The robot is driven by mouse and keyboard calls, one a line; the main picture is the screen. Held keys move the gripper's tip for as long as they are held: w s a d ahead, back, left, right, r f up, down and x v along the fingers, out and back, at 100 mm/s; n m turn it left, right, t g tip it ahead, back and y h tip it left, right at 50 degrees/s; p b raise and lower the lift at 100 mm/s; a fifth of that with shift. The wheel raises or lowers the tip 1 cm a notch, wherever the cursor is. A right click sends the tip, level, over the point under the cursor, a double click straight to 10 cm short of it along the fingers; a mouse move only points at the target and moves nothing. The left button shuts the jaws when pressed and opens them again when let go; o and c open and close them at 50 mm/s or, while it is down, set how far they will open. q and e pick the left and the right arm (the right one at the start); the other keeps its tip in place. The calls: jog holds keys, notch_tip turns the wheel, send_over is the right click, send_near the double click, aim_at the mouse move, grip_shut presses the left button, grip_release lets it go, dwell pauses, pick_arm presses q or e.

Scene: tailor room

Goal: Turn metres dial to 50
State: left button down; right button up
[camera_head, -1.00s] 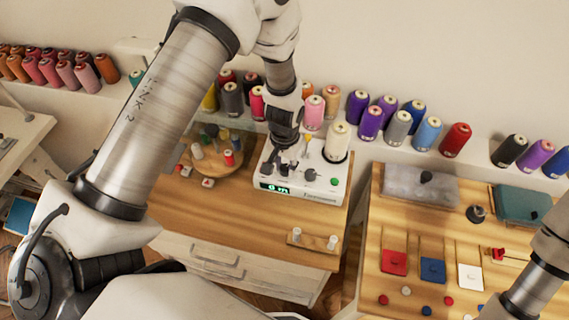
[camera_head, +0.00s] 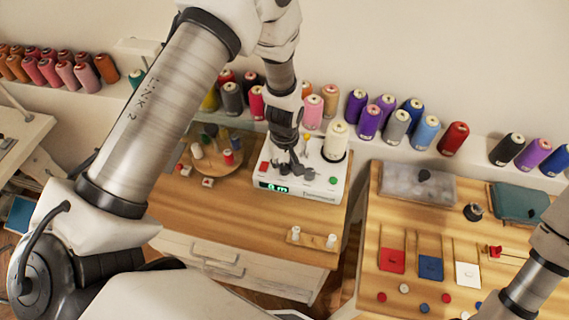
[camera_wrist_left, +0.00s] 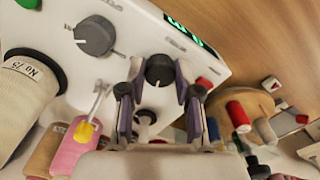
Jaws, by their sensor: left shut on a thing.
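The white winding machine (camera_head: 322,191) stands on the wooden bench. Its green display (camera_head: 273,187) appears to read 0 m; part of the display (camera_wrist_left: 187,30) also shows in the left wrist view. My left gripper (camera_head: 288,170) is lowered over the machine's front panel. In the left wrist view, the left gripper (camera_wrist_left: 160,82) is shut on a small dark dial (camera_wrist_left: 159,66), with one finger on each side. A larger grey dial (camera_wrist_left: 95,36) with a white pointer is beside it, apart from the fingers. The dial labels are too small to read. My right gripper is out of view.
A cream thread cone (camera_head: 336,139) stands on the machine's back right. A round spool stand (camera_head: 218,164) is close to its left. A small holder with two white pegs (camera_head: 312,239) lies in front. Thread cones line the ledge behind.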

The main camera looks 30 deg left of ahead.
aim_at(284, 168)
pick_arm(q)
jog(key=shift+s+f, duration=0.2)
jog(key=shift+s, duration=0.05)
dwell(0.3)
jog(key=c, duration=0.8)
grip_release()
jog(key=shift+w, duration=0.2)
notch_tip(284, 168, up, 12)
jog(key=shift+w, duration=0.1)
